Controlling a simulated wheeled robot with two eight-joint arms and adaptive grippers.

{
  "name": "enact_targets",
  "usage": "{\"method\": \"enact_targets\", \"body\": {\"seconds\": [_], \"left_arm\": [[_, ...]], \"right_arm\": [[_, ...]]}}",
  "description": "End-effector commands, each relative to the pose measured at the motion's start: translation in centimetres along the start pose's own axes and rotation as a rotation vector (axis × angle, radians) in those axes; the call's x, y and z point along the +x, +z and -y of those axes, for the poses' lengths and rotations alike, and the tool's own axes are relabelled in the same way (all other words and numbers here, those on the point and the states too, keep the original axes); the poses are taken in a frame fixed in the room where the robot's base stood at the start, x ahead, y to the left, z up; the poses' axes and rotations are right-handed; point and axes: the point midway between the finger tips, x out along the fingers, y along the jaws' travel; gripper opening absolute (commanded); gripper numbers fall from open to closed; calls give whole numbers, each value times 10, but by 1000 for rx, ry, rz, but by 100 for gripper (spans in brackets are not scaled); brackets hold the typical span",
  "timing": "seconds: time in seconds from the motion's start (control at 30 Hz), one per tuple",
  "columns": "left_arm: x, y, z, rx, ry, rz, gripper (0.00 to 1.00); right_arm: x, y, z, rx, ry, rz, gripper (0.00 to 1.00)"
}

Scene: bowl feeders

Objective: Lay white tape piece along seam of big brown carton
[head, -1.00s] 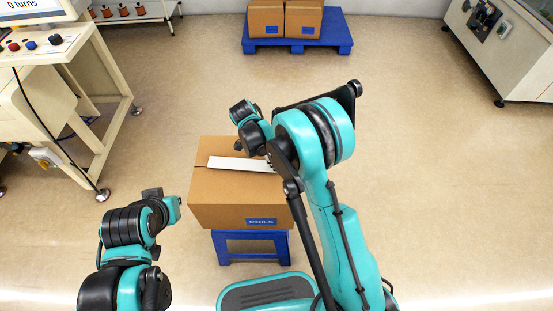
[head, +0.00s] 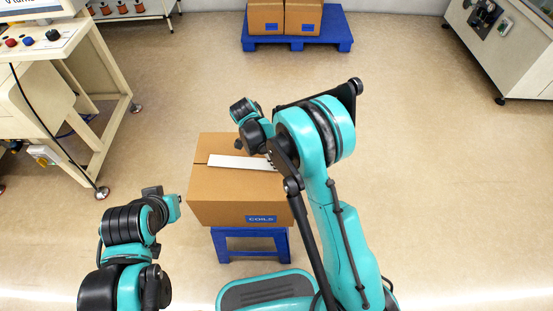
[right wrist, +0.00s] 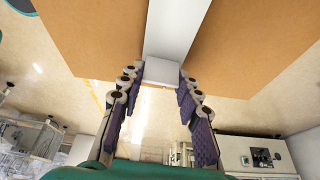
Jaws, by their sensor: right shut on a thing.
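The big brown carton (head: 235,200) sits on a blue stool, its blue label facing me. The white tape piece (head: 235,161) lies along the middle of its top, from near the left edge to my right gripper. In the right wrist view the tape (right wrist: 178,25) runs over the carton top (right wrist: 100,40). Its near end is between the fingertips of my right gripper (right wrist: 160,85), at the carton's edge, and the gripper is shut on it. In the head view my right arm partly hides this end. My left arm is left of the carton; its gripper fingers do not show.
The blue stool (head: 250,240) stands under the carton. A cream workbench (head: 50,75) is at the left. A blue pallet (head: 330,38) with brown cartons stands at the back, and a machine cabinet (head: 510,50) at the back right. The floor right of my right arm is clear.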

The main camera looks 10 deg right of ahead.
Motion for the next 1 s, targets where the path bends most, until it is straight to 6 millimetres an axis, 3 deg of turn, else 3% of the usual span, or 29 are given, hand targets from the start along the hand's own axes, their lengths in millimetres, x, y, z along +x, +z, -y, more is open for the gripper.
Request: {"method": "enact_targets", "body": {"seconds": [0.63,0.67,0.73,1.0], "left_arm": [[2,2,0,0,0,0,0],[2,2,0,0,0,0,0],[2,2,0,0,0,0,0],[2,2,0,0,0,0,0]], "right_arm": [[3,1,0,0,0,0,18],[3,1,0,0,0,0,36],[3,1,0,0,0,0,54],[3,1,0,0,0,0,57]]}}
